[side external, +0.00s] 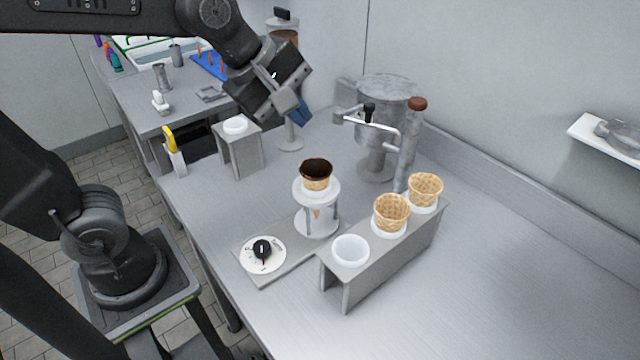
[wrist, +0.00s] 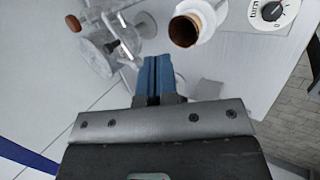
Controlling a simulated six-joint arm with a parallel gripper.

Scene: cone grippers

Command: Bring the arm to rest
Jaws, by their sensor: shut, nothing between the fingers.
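My gripper (side external: 301,113) hangs in the air above the far part of the steel counter, left of the metal dispenser. Its blue fingers are together with nothing between them, as the wrist view (wrist: 157,75) also shows. A waffle cone with a dark brown top (side external: 316,174) stands upright in the white ring stand (side external: 317,222), apart from my gripper. In the wrist view the cone (wrist: 186,30) and its white ring lie beyond the fingers, to the upper right.
A rack (side external: 385,262) holds two empty waffle cones (side external: 391,213) (side external: 425,188) and a white empty cup (side external: 351,250). The dial (side external: 263,252), metal dispenser (side external: 378,125) and small stand (side external: 239,150) are near. The counter's right side (side external: 500,290) is clear.

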